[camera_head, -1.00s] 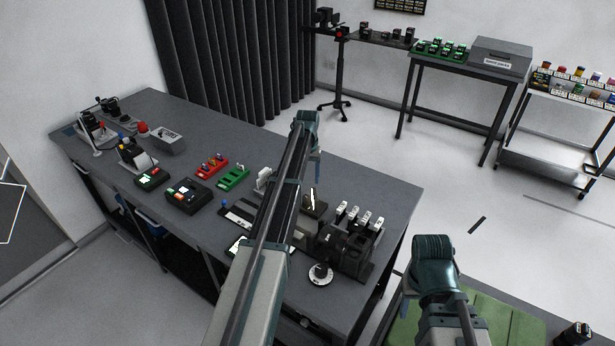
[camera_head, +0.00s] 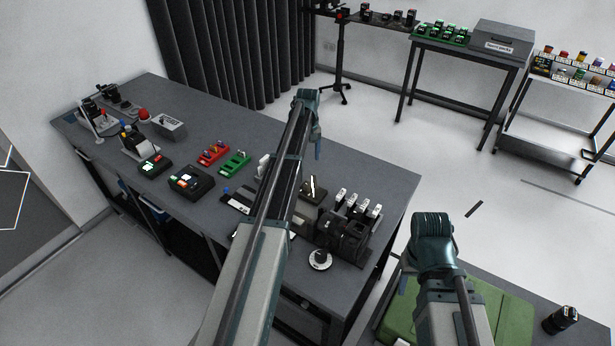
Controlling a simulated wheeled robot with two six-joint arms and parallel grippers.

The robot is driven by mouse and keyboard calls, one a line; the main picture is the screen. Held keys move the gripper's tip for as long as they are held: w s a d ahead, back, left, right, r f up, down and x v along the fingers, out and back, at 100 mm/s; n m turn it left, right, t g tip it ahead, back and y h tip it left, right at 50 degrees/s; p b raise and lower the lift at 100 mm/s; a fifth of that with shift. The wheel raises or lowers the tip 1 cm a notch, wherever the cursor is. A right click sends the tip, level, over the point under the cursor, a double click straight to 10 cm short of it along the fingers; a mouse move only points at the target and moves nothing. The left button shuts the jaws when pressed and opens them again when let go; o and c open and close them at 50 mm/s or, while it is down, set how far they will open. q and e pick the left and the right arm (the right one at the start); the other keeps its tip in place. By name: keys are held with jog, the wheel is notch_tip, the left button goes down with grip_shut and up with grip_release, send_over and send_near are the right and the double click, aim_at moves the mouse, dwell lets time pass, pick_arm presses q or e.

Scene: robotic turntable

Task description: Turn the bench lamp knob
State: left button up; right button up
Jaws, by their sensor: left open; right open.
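My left arm reaches across the bench from below. My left gripper (camera_head: 317,145) is open and empty above the bench's far side, well beyond the dial. The arm hides part of the bench left of the dial. My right gripper (camera_head: 433,228) is open, right of the bench and apart from the dial. Its fingertips are hard to make out.
A dark block with several white-topped switches (camera_head: 350,225) stands right behind the dial. Red (camera_head: 213,153) and green (camera_head: 235,163) racks and a black button box (camera_head: 185,184) lie further left. A green mat (camera_head: 510,318) is under my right arm. Open floor lies beyond the bench.

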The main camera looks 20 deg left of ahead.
aim_at(308, 185)
pick_arm(q)
jog(key=n, duration=1.6)
jog(key=shift+s, duration=0.1)
jog(key=shift+f, duration=0.15)
notch_tip(308, 185, down, 14)
jog(key=b, duration=1.4)
jog(key=shift+r, duration=0.2)
grip_shut()
